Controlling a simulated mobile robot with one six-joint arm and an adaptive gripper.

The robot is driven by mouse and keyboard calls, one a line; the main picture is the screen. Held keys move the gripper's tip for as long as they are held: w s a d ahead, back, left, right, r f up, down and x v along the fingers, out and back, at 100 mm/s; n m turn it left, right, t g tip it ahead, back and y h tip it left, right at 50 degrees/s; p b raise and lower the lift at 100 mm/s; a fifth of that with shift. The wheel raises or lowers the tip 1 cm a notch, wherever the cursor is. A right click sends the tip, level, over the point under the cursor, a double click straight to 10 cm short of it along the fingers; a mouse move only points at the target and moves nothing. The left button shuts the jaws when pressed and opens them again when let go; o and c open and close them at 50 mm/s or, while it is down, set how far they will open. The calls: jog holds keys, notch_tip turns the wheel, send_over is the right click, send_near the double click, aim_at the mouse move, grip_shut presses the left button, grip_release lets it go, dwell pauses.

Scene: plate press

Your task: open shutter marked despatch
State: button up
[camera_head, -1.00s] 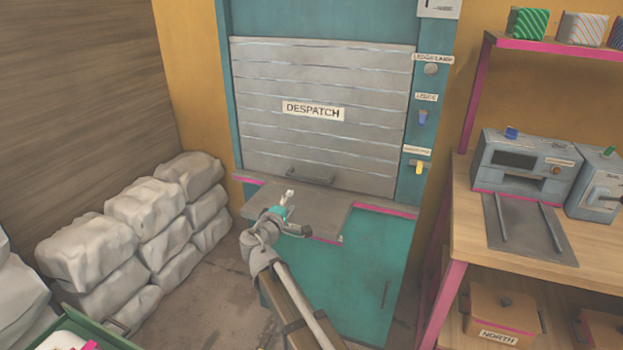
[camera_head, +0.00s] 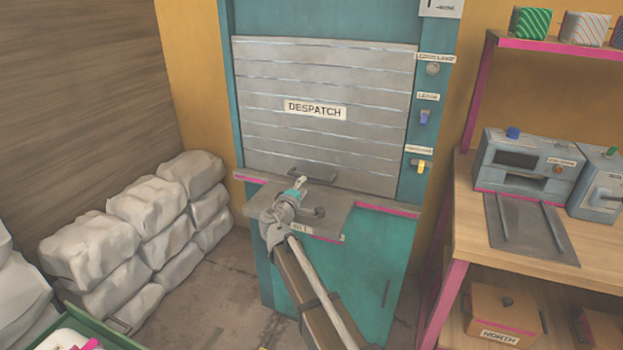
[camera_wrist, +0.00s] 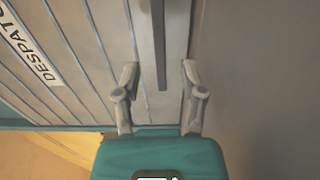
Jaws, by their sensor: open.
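The grey slatted shutter (camera_head: 330,75) marked DESPATCH (camera_head: 315,110) is down in its teal frame. Its dark bar handle (camera_head: 312,175) runs level along the bottom. My gripper (camera_head: 301,181) is just in front of the handle, over the grey ledge. In the wrist view the shutter (camera_wrist: 85,50) lies on the left and the handle (camera_wrist: 159,45) runs between my open fingers (camera_wrist: 160,85), ahead of their tips. The gap between fingertips and handle is hard to judge. Nothing is held.
The grey ledge (camera_head: 335,212) juts out below the shutter. A knob (camera_head: 432,69), a blue switch (camera_head: 424,117) and a yellow switch (camera_head: 421,167) line the right post. Pale sacks (camera_head: 150,220) are stacked left; a wooden bench (camera_head: 465,215) with machines stands right.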

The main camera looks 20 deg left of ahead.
aim_at(309, 179)
jog(key=shift+w+a, duration=0.1)
jog(key=shift+w, duration=2.9)
grip_shut()
